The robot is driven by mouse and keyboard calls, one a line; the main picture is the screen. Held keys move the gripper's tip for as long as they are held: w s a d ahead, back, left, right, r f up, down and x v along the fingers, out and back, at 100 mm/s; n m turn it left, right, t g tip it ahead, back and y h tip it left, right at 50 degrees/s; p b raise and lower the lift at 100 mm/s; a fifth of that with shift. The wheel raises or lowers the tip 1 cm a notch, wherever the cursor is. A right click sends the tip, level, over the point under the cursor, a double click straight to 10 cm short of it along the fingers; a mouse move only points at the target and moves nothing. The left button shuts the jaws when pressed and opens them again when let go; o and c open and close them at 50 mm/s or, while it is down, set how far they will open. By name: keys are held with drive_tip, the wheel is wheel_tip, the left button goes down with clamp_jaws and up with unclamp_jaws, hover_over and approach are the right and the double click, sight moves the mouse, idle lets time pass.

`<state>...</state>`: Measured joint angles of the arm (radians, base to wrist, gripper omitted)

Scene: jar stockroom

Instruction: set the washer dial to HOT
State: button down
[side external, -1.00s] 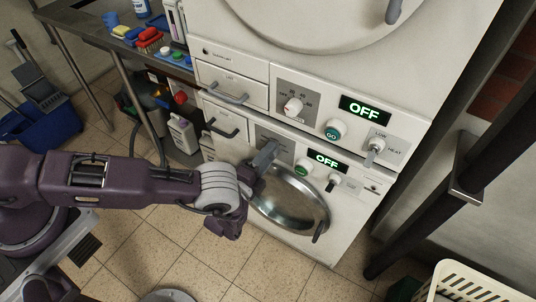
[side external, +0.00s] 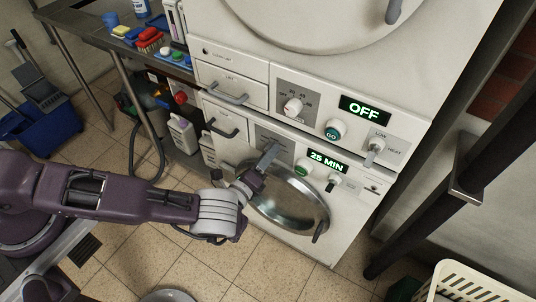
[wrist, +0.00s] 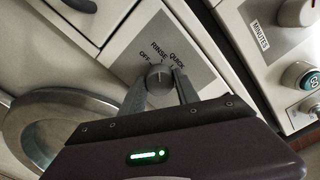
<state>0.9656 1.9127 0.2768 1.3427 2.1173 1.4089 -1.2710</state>
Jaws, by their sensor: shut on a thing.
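The washer dial (wrist: 160,73) is a round grey knob in the wrist view, with the labels OFF, RINSE and QUICK around its top. Its mark points roughly up, near RINSE and QUICK; I cannot tell exactly which. No HOT label is readable. My gripper (wrist: 159,88) is shut on the dial, one finger on each side. In the side external view my gripper (side external: 270,155) reaches the lower machine's panel and hides the dial. The washer display (side external: 327,161) there reads 25 MIN.
The upper machine has its own dial (side external: 293,107), a GO button (side external: 335,130) and a display (side external: 364,110) reading OFF. The washer's round door (side external: 290,205) lies just below my gripper. A drawer handle (side external: 222,128) is to the left. A basket (side external: 470,282) stands front right.

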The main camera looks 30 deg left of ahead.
drive_tip(key=m, duration=2.5)
drive_tip(key=shift+m, duration=0.3)
idle(0.4)
drive_tip(key=c, duration=0.9)
unclamp_jaws()
drive_tip(key=s, duration=0.7)
